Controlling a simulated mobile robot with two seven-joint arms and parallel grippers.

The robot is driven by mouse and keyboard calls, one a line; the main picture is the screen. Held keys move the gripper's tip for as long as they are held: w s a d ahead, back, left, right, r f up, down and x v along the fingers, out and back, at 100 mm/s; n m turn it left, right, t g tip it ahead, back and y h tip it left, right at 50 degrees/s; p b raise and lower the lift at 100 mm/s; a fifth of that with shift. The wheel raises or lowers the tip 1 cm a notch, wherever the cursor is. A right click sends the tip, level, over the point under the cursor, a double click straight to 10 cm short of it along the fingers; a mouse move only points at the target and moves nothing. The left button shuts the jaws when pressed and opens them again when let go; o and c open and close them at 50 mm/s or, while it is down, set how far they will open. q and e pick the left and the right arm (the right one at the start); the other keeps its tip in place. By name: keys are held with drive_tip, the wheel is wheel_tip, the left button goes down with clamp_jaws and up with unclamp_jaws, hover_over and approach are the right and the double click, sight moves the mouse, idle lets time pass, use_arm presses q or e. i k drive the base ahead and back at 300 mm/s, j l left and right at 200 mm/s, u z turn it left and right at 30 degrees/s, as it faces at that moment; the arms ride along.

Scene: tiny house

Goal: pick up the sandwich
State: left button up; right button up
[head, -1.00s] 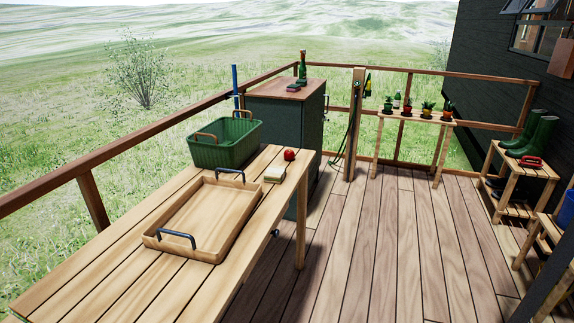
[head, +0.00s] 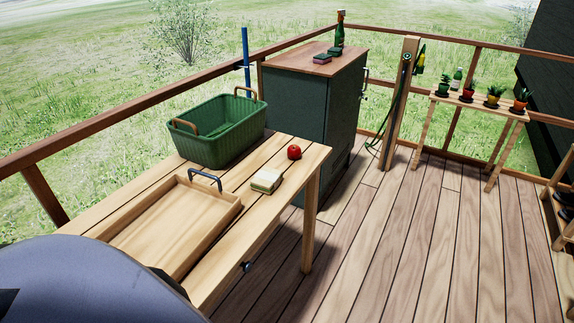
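The sandwich (head: 266,181) is a small pale block with a green layer. It lies on the slatted wooden table (head: 228,258), near the table's right edge, between the wooden tray and a red apple. Nothing touches it from above. A rounded grey part at the lower left looks like part of my own body and covers the near part of the table and tray. Neither of my grippers shows in the head view.
The wooden tray (head: 150,232) with dark handles lies left of the sandwich. A green basket (head: 222,135) stands behind it, and the red apple (head: 294,152) lies near the far corner. A dark green cabinet (head: 310,105) stands beyond the table.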

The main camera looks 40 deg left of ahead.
sight(267, 181)
drive_tip(key=i, duration=2.45)
drive_tip(key=i+u, duration=0.4)
drive_tip(key=i+l+u, duration=0.15)
drive_tip(key=u, duration=2.85)
